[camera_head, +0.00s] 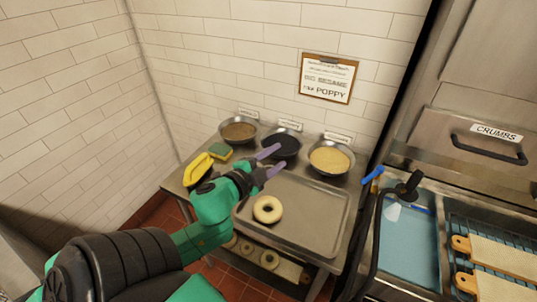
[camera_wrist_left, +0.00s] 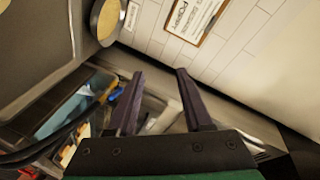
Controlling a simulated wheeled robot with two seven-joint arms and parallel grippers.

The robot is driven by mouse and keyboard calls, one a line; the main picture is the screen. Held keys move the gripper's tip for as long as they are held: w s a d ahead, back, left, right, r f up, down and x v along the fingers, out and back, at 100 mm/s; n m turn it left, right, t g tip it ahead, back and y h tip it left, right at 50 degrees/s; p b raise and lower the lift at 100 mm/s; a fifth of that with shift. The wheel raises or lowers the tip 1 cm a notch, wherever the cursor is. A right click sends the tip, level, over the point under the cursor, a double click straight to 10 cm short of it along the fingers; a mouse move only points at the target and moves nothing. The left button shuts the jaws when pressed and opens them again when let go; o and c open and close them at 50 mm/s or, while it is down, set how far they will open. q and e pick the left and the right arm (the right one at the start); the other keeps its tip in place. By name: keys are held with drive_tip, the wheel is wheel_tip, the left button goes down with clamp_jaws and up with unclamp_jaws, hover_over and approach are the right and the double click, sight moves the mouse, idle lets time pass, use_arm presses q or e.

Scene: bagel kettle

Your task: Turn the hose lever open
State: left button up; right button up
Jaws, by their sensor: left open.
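The blue hose lever (camera_head: 373,174) sticks up at the left rim of the sink, beside the black hose (camera_head: 377,235) with its dark head (camera_head: 408,187). In the left wrist view a small blue part (camera_wrist_left: 115,94), probably the lever, shows just left of the left finger. My left gripper (camera_head: 272,161) is open and empty, above the bowls and tray and well left of the lever. Its two purple fingers also show in the wrist view (camera_wrist_left: 160,76), spread apart with nothing between them. My right gripper does not show.
Three bowls, brown (camera_head: 239,131), black (camera_head: 287,144) and tan (camera_head: 330,159), stand along the wall. A bagel (camera_head: 267,209) lies on the metal tray (camera_head: 318,225). The sink's blue water (camera_head: 408,245) and bagel boards (camera_head: 500,257) are at right.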

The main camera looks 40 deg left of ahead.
use_arm(q)
drive_tip(key=shift+w+f, duration=0.2)
drive_tip(key=shift+w, duration=0.15)
drive_tip(key=shift+s+r, duration=0.15)
drive_tip(key=shift+s, duration=0.1)
clamp_jaws()
drive_tip(key=w+d+f+n+h+b, duration=0.55)
drive_tip(key=w+f+n+b, duration=0.6)
drive_tip(key=n, duration=0.75)
use_arm(e)
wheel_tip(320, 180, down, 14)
drive_tip(key=b, duration=0.2)
use_arm(q)
drive_tip(key=w+d+r+n+h+p, duration=0.1)
drive_tip(key=w+d+p, duration=0.1)
drive_tip(key=d, duration=0.4)
drive_tip(key=w+d+r+n+g+h+p, duration=0.1)
drive_tip(key=w+d+n+h+p, duration=0.1)
drive_tip(key=w+d, duration=0.3)
drive_tip(key=shift+d+p, duration=0.35)
drive_tip(key=shift+p, duration=0.25)
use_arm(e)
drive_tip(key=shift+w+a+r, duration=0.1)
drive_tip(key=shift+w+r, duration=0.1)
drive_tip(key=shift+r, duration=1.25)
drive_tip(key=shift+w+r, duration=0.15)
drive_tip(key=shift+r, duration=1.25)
